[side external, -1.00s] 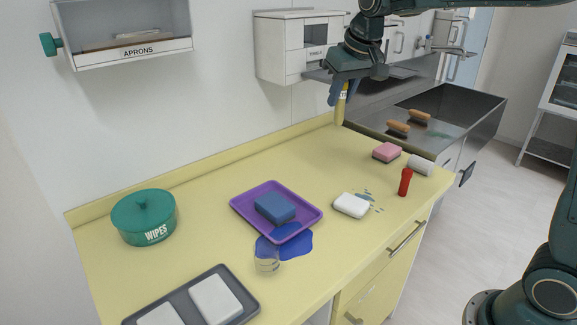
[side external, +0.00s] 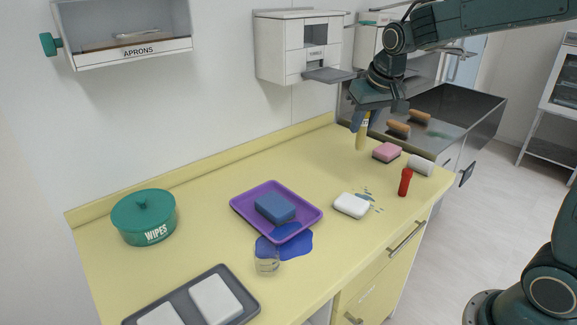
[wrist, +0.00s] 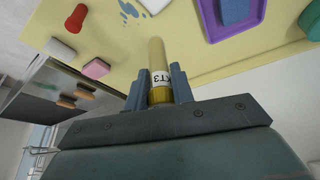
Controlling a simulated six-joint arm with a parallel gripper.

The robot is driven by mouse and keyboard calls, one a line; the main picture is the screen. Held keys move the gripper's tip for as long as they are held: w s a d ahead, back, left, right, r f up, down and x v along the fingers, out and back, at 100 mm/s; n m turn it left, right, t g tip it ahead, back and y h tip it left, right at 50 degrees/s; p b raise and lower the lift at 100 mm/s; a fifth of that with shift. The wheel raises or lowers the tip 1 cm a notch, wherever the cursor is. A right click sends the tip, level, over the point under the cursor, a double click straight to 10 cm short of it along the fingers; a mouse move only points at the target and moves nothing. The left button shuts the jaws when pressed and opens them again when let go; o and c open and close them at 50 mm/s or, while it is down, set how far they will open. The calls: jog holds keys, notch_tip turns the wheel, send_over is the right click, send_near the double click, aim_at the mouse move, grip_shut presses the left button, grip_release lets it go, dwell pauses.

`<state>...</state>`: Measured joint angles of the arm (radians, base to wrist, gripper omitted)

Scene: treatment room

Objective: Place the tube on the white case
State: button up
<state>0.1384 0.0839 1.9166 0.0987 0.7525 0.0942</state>
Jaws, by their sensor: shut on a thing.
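A yellow tube (side external: 362,138) with a white printed label is held upright in my gripper (side external: 360,122), near the back right of the yellow counter. In the wrist view the tube (wrist: 157,58) stands between the two fingers of my gripper (wrist: 159,84), which are shut on it. I cannot tell whether its lower end touches the counter. A small white rounded block (side external: 351,205), which looks like the white case, lies on the counter in front of the tube. It is partly visible at the top of the wrist view (wrist: 154,4). Nothing lies on it.

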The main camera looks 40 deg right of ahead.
notch_tip(320, 180, down, 10)
jog(key=shift+f, duration=0.25)
jog(key=shift+f, duration=0.1)
jog(key=shift+f, duration=2)
jog(key=shift+f, duration=0.15)
jog(key=o, duration=1)
jog(key=v, duration=1.2)
